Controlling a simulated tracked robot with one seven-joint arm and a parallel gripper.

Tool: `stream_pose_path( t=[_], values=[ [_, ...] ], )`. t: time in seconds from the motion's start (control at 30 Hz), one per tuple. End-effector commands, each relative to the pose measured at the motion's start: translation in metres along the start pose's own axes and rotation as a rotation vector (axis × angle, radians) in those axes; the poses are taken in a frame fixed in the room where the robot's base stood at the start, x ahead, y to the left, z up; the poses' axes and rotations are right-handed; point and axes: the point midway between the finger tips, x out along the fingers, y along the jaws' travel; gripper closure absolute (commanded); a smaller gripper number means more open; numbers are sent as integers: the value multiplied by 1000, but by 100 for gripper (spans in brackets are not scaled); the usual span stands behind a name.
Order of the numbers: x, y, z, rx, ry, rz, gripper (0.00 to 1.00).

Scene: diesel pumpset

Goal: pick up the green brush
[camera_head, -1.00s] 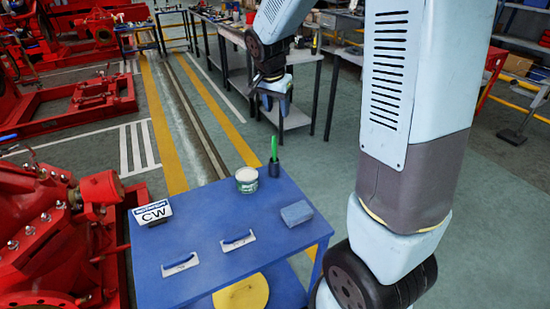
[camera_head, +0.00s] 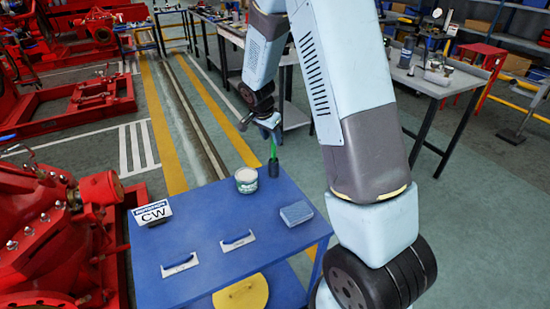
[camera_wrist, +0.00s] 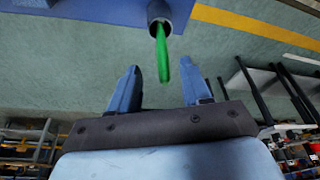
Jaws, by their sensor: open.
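The green brush (camera_head: 274,149) stands upright in a small dark cup (camera_head: 273,168) at the far right corner of the blue table (camera_head: 205,210). My gripper (camera_head: 262,126) is just above and beside the brush in the head view, partly overlapping its top. In the wrist view, my gripper (camera_wrist: 164,88) is open, and the green brush (camera_wrist: 162,55) reaches from the cup (camera_wrist: 159,12) toward the gap between the two blue fingers. I cannot tell whether the brush's tip is between the fingers. Neither finger visibly touches it.
A white tin (camera_head: 246,181) stands left of the cup. A blue sponge-like block (camera_head: 296,213), two blue-handled tools (camera_head: 237,241) (camera_head: 180,264) and a CW sign (camera_head: 153,213) lie or stand on the table. Red machinery (camera_head: 50,230) is at left.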

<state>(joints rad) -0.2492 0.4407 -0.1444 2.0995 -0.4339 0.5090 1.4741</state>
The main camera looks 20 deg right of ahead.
Motion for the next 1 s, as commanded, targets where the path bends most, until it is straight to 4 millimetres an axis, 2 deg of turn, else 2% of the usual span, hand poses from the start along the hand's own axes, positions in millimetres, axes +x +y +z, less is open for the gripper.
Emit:
stream_pose_path(
  t=[0.37,0.7,0.93,1.0],
  values=[
    [21,-1,0,-1,-1,1,52],
    [60,-5,-1,0,0,0,52],
    [62,-5,-2,0,0,-2,52],
    [62,-5,-2,0,0,-2,57]
  ],
)
